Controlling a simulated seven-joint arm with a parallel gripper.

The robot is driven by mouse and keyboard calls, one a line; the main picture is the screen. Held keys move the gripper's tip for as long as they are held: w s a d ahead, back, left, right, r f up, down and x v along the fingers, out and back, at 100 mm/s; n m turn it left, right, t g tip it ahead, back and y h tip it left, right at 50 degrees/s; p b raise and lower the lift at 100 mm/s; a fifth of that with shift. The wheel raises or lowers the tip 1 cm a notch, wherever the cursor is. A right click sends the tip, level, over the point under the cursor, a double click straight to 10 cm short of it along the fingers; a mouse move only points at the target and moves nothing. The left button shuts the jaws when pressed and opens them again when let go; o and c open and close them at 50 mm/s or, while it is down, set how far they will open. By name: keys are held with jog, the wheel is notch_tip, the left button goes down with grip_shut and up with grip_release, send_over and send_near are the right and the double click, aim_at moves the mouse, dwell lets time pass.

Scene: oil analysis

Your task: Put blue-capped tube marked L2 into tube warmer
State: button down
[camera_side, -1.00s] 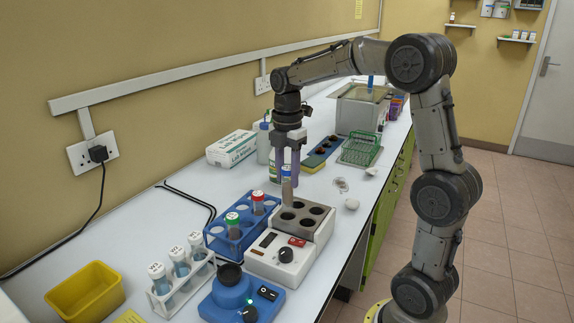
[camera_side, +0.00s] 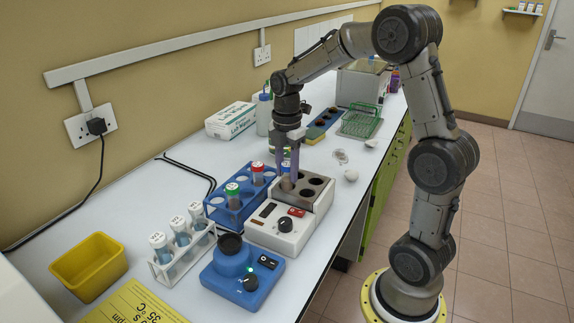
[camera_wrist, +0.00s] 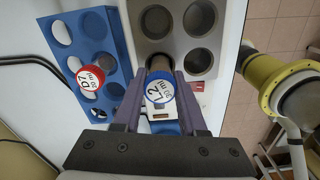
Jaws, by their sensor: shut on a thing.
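My gripper (camera_side: 287,172) is shut on the blue-capped tube (camera_side: 286,183) and points down over the tube warmer. In the wrist view the tube's cap (camera_wrist: 159,91) has a blue rim and a white top with a "2"; the letter beside it is hard to read. The tube warmer (camera_side: 279,230) is a white box with a grey block (camera_wrist: 181,42) of round wells. The tube is upright at the block's left front well, and its lower end appears to be inside it. How deep it sits is hidden. The other wells look empty.
A blue rack (camera_side: 223,216) with red- and green-capped tubes stands close left of the warmer. A white rack (camera_side: 165,271) of white-capped tubes, a blue device (camera_side: 240,282) and a yellow bin (camera_side: 88,268) stand nearer. A green rack (camera_side: 362,123) stands behind.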

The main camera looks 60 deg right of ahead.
jog(key=shift+c, duration=1.9)
grip_release()
